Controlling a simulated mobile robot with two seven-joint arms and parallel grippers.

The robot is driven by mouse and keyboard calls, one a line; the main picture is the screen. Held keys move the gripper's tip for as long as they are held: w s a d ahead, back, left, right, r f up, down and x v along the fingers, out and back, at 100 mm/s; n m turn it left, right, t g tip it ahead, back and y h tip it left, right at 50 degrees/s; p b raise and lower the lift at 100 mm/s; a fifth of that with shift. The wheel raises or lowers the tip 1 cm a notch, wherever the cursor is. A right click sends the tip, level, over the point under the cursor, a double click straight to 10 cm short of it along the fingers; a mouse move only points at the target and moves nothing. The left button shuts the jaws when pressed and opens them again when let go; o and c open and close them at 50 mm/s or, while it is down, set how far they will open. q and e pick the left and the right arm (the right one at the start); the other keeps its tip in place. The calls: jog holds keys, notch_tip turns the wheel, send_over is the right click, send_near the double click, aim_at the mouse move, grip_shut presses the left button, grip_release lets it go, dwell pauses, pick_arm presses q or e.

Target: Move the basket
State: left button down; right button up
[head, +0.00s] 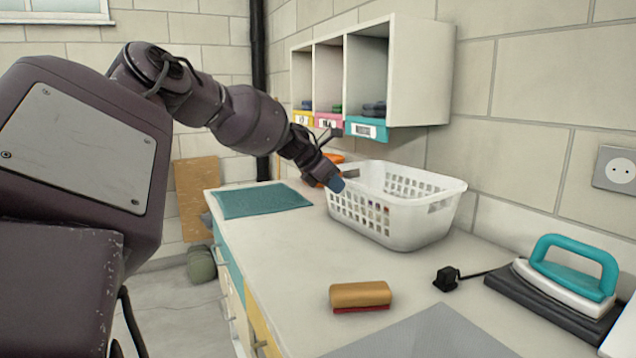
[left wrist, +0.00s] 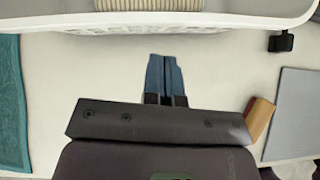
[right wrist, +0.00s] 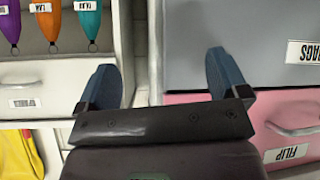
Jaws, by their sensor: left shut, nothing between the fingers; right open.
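The white plastic basket (head: 400,222) with slotted sides stands on the countertop against the wall. In the left wrist view its near rim and side (left wrist: 200,22) cross the top of the picture. My left gripper (head: 335,182) is at the basket's left end in the head view; its blue fingers (left wrist: 165,78) are shut together and empty, short of the basket side in the left wrist view. I cannot tell whether they touch it. My right gripper (right wrist: 164,78) is open and empty in front of drawers, away from the basket; it is outside the head view.
The countertop (head: 290,260) also holds a teal mat (head: 262,200), a wooden-backed brush (head: 360,295), a black plug (head: 446,279) and an iron (head: 565,280). A cubby shelf (head: 420,75) hangs above the basket. A grey drawer (right wrist: 235,45) and pink drawer (right wrist: 290,112) face my right gripper.

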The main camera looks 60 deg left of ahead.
pick_arm(q)
jog(key=p+v, duration=0.4)
jog(key=v, duration=0.7)
jog(key=shift+s+p, duration=0.2)
jog(key=shift+p, duration=0.15)
pick_arm(e)
jog(key=r, duration=0.1)
jog(key=s+r+m, duration=0.1)
jog(key=shift+s+d+r, duration=0.3)
jog(key=shift+d, duration=0.1)
pick_arm(q)
jog(key=shift+d, duration=0.1)
pick_arm(e)
jog(key=shift+f, duration=0.1)
